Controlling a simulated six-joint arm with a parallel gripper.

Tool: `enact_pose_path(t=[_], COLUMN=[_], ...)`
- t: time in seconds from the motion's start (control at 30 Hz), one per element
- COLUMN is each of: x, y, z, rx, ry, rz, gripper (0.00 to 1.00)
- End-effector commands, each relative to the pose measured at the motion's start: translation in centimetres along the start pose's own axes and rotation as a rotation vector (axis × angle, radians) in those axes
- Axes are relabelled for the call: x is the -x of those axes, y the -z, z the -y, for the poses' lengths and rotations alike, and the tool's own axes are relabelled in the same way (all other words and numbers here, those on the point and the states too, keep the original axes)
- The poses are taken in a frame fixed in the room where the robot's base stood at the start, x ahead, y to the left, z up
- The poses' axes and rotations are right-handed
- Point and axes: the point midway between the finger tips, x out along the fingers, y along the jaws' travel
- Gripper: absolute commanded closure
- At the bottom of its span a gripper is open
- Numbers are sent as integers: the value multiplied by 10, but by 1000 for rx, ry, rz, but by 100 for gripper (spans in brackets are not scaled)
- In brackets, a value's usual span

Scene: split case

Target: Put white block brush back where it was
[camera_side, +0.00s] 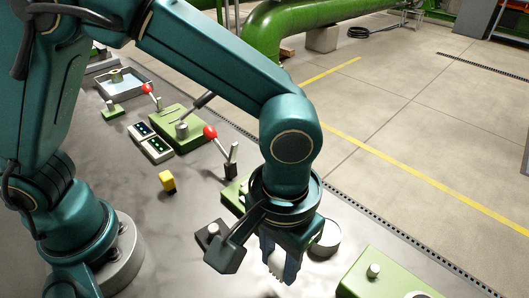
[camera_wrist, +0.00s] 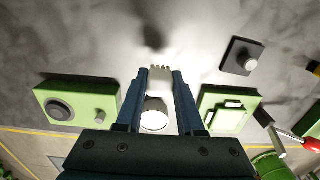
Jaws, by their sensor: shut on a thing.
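The white block brush (camera_wrist: 160,82) is between the two fingers of my gripper (camera_wrist: 161,75) in the wrist view, its toothed bristle end showing at the fingertips. In the side view my gripper (camera_side: 280,265) is low over the grey table, shut on the brush (camera_side: 276,264), whose pale bristles show between the fingers. A shadow lies on the table ahead of the brush in the wrist view. A round pale dish (camera_side: 327,240) stands beside my gripper in the side view. In the wrist view a white round thing (camera_wrist: 155,115) shows between the fingers, partly hidden.
A green box with a knob (camera_side: 372,272) is to the right. A dark square plate with a knob (camera_side: 211,233) and a green frame block (camera_wrist: 228,112) are close by. Bare table lies left of my gripper.

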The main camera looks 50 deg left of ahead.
Motion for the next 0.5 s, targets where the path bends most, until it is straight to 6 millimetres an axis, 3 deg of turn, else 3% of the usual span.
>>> enact_pose_path(t=[0.3, 0.5], x=[-36, -41], y=[-1, 0], z=[-2, -2], rx=[0, 0], ry=[1, -2], rz=[3, -1], gripper=[100, 100])
